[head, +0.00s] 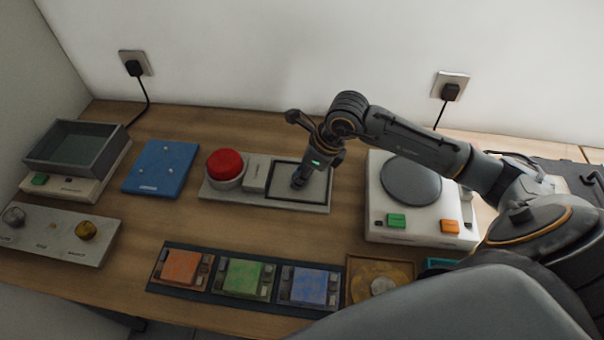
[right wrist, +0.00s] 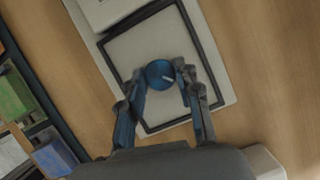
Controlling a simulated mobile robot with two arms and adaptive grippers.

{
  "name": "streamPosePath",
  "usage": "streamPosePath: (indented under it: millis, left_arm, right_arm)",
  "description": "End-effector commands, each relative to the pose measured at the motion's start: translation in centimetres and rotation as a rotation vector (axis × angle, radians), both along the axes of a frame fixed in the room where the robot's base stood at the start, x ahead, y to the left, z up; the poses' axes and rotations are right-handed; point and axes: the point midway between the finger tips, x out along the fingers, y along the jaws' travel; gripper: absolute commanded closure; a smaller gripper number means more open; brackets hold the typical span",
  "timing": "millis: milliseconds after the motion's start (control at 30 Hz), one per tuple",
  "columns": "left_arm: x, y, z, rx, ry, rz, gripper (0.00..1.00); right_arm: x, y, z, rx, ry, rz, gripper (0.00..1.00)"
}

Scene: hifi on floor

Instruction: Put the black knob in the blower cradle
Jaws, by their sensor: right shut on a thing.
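My right gripper (head: 301,179) is shut on a dark round knob, over the black-framed square on the light grey plate (head: 235,199) with the red button. I cannot tell whether the knob touches the plate. No label shows which fixture is the blower cradle. My left gripper is not in view.
The red button (head: 225,165) stands left of the frame. A white unit with a round grey plate (head: 410,181) is close on the right. A strip with coloured boards (head: 244,278) lies in front. A panel with silver and yellow knobs (head: 56,235) is at left.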

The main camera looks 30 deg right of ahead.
Motion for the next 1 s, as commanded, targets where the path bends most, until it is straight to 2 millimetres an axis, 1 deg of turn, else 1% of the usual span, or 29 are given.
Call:
streamPosePath:
  millis: [200,233,267,300,333,600,700,733,867,1000]
  left_arm:
    - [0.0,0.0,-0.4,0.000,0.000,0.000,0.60]
    - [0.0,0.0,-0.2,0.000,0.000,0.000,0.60]
    - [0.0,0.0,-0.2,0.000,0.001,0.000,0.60]
    - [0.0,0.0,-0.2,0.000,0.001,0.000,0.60]
    - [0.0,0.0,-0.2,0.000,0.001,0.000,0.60]
    - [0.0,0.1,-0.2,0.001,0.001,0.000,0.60]
    - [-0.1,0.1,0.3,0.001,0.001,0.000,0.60]
    - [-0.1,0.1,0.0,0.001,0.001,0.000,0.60]
    - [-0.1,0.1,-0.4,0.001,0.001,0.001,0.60]
    - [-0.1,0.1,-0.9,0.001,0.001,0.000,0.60]
  right_arm:
    - [0.0,0.0,-0.4,-0.001,0.001,0.000,0.92]
    - [0.0,0.0,-0.2,0.000,0.001,0.000,0.61]
    - [0.0,0.0,-0.2,0.000,0.001,0.000,0.55]
    - [0.0,0.0,-0.2,0.000,0.002,-0.001,0.46]
    - [0.0,0.0,-0.2,0.000,0.002,-0.001,0.44]
    - [0.0,0.0,-0.1,0.000,0.002,-0.001,0.44]
    - [0.0,0.0,0.3,0.000,0.000,0.000,0.44]
    - [-0.1,-0.1,0.5,0.000,-0.001,0.000,0.44]
    - [-0.6,-0.7,2.3,-0.002,-0.003,-0.001,0.44]
    - [-1.5,-1.5,5.2,-0.003,-0.005,-0.001,0.44]
